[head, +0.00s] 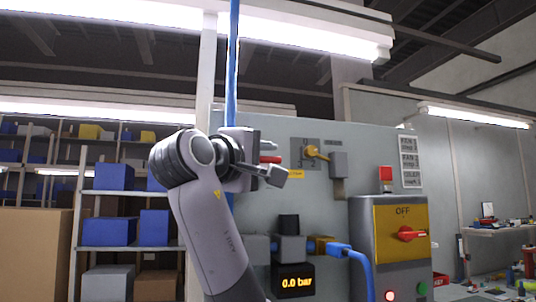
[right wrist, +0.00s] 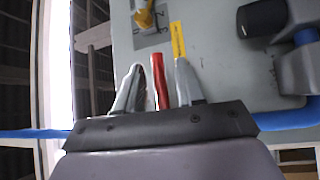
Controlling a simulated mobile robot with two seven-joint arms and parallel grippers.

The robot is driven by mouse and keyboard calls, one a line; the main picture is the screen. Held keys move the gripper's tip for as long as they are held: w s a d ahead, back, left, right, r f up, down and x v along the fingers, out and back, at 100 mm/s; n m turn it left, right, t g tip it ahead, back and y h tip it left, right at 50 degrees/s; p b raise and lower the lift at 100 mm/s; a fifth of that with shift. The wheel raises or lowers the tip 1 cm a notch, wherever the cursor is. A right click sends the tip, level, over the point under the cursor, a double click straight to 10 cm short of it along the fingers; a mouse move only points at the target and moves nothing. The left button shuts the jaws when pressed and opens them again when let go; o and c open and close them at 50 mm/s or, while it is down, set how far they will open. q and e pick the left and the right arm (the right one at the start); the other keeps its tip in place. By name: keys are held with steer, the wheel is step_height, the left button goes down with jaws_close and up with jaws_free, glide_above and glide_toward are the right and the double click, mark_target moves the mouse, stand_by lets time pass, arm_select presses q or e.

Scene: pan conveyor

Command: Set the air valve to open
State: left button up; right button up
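The red lever of the air valve (head: 269,159) sticks out sideways from behind my right gripper in the head view; the valve's body is hidden. My right gripper (head: 266,166) is at the panel beside the blue pipe, in front of the valve. In the right wrist view the red lever (right wrist: 158,82) lies between the two grey fingers of my right gripper (right wrist: 157,74). The fingers are apart, with a gap visible on either side of the lever. The display (head: 293,282) below reads 0.0 bar. My left gripper is not in view.
A yellow rotary handle (head: 315,153) on a numbered plate is right of the lever. A vertical blue pipe (head: 232,60) runs down behind my gripper. A control box (head: 390,255) marked OFF, with a red knob (head: 407,234), is lower right. Shelves with boxes (head: 108,232) stand left.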

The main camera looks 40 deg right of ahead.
steer(key=shift+w+d+r, duration=0.1)
steer(key=shift+w+d, duration=0.05)
steer(key=shift+d, duration=0.45)
jaws_close()
